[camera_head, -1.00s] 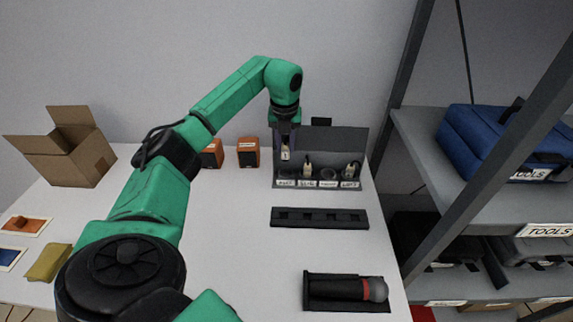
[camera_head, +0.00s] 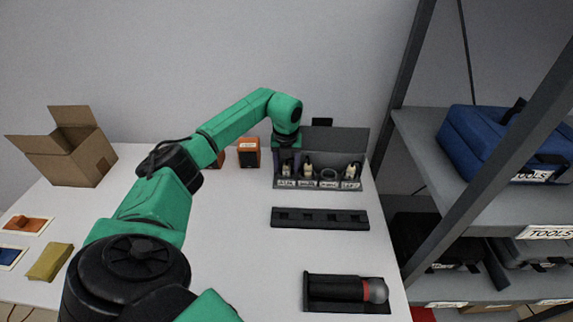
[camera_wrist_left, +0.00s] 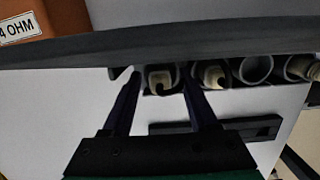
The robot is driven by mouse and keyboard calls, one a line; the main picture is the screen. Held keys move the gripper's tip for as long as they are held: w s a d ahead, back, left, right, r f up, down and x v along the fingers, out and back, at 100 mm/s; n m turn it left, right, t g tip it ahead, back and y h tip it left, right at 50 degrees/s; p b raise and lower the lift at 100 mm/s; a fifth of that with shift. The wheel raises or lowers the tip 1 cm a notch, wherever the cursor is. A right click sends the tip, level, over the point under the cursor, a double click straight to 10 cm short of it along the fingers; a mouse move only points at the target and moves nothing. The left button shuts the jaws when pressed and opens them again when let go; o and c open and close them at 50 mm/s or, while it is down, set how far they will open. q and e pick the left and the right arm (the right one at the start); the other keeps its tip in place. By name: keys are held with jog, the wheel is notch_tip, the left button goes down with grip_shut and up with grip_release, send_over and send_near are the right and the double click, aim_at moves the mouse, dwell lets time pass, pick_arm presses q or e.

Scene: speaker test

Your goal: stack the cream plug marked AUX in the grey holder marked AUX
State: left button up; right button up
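A grey rack (camera_head: 340,140) at the back right holds several round cups in a row, with small labels too blurred to read surely. A cream plug (camera_head: 287,169) stands in the leftmost cup; it also shows in the left wrist view (camera_wrist_left: 160,79). My left gripper (camera_head: 287,164) reaches down over it from above. In the left wrist view its two fingers (camera_wrist_left: 162,76) stand on either side of this plug and cup, with gaps showing, so it looks open. A second cream plug (camera_wrist_left: 211,75) sits in the neighbouring cup. The right gripper is out of view.
The third cup (camera_wrist_left: 256,68) is empty; another plug (camera_head: 352,170) stands in the rightmost cup. A black slotted strip (camera_head: 320,224) lies in front. Orange speaker boxes (camera_head: 249,154) stand left of the rack. A microphone-like cylinder (camera_head: 340,288) lies near the front; shelving (camera_head: 420,140) rises right.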

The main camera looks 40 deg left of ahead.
pick_arm(q)
jog(key=shift+r, duration=0.15)
notch_tip(320, 180, up, 12)
jog(key=s+d, duration=0.1)
jog(key=shift+s+r, duration=0.15)
jog(key=shift+s, duration=0.05)
jog(key=shift+d, duration=0.1)
dwell(0.4)
